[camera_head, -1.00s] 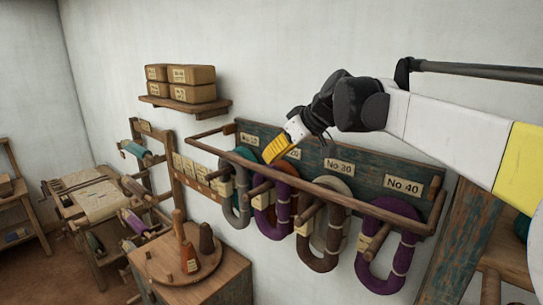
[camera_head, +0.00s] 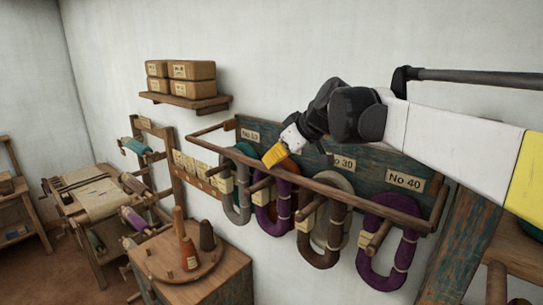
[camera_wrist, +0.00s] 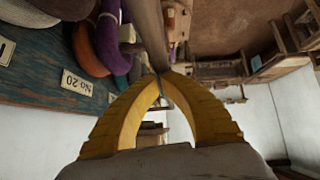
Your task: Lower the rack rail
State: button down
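The rack rail (camera_head: 340,189) is a long round wooden bar held out in front of the wall rack by a side arm at each end. It slopes across the head view, above the front of the hanging yarn hanks. My gripper (camera_head: 266,164) is over the rail left of its middle, with its yellow fingers pointing down and left. In the wrist view, the fingertips (camera_wrist: 158,75) come together at the rail (camera_wrist: 150,35), with no object visible between them. The fingertips look close to or touching the rail; exact contact is unclear.
The blue-green rack board (camera_head: 377,173) carries number labels and pegs with purple, brown and grey hanks (camera_head: 320,240) beneath the rail. A wooden stand with cones (camera_head: 183,260) is lower left. A shelf with boxes (camera_head: 188,101) is above left.

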notch_tip(320, 180, down, 9)
jog(key=n+t+h+b, duration=0.1)
jog(key=t+h+b, duration=0.1)
jog(key=b, duration=0.4)
jog(key=shift+w+d+r+n+t, duration=0.15)
jog(key=shift+w+d+n+t, duration=0.25)
jog(key=shift+w+d, duration=0.05)
jog(key=shift+r, duration=0.1)
